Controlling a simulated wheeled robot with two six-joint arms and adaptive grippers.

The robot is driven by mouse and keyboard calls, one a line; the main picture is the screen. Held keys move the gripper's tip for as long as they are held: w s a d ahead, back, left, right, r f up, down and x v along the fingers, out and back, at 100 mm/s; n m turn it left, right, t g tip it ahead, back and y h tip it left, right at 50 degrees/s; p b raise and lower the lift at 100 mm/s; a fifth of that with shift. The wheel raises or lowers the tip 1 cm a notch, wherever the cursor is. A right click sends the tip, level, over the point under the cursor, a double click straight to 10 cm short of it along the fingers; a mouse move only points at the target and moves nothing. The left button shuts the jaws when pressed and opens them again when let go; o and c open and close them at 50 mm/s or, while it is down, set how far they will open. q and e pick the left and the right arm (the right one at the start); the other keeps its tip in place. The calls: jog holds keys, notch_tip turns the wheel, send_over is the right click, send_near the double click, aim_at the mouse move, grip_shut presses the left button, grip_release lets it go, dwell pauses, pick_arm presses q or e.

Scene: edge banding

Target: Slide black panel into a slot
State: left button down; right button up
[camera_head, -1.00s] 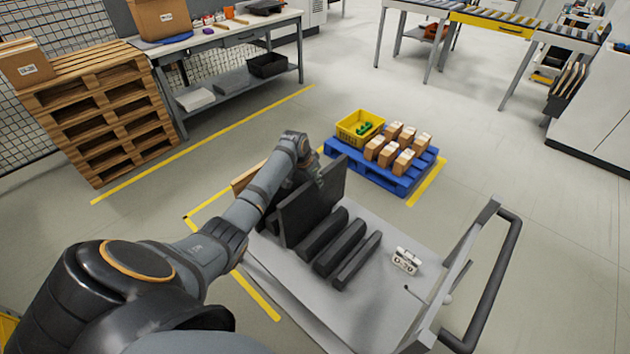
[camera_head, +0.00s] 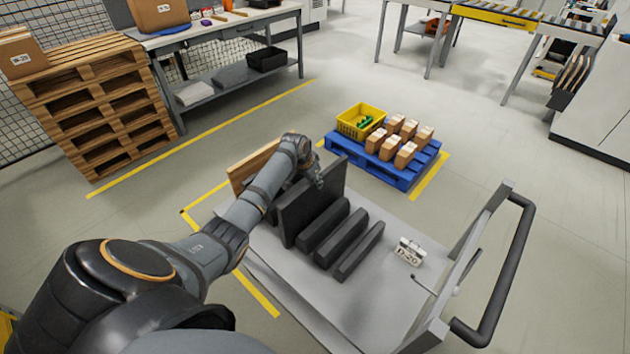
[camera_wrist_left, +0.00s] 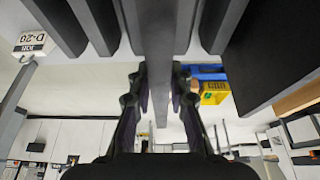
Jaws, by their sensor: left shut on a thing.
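My left gripper (camera_head: 319,180) is at the cart by the dark upright panels. In the left wrist view its two fingers (camera_wrist_left: 160,92) are shut on a black panel (camera_wrist_left: 160,45), seen end-on between them. In the head view a tall black panel (camera_head: 298,215) stands on the cart at the gripper; whether it is the held one is unclear. Low dark bars (camera_head: 358,250) with narrow gaps between them stand to its right. The wrist view shows dark bars (camera_wrist_left: 95,25) on both sides of the held panel. The panel's lower edge and its seating are hidden. My right gripper is not in view.
The grey cart (camera_head: 385,300) has a tag (camera_head: 409,251) and a handle (camera_head: 507,275) at right. A wooden board (camera_head: 248,168) stands behind my arm. A blue pallet (camera_head: 395,175) with boxes and a yellow crate (camera_head: 361,121) lies beyond. Open floor surrounds it.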

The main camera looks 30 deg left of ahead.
pick_arm(q)
jog(key=shift+w+r, duration=0.1)
jog(key=shift+r, duration=0.1)
jog(key=c, duration=1.2)
grip_release()
jog(key=shift+o, duration=0.2)
jog(key=shift+s+f, duration=0.2)
jog(key=v, duration=1.2)
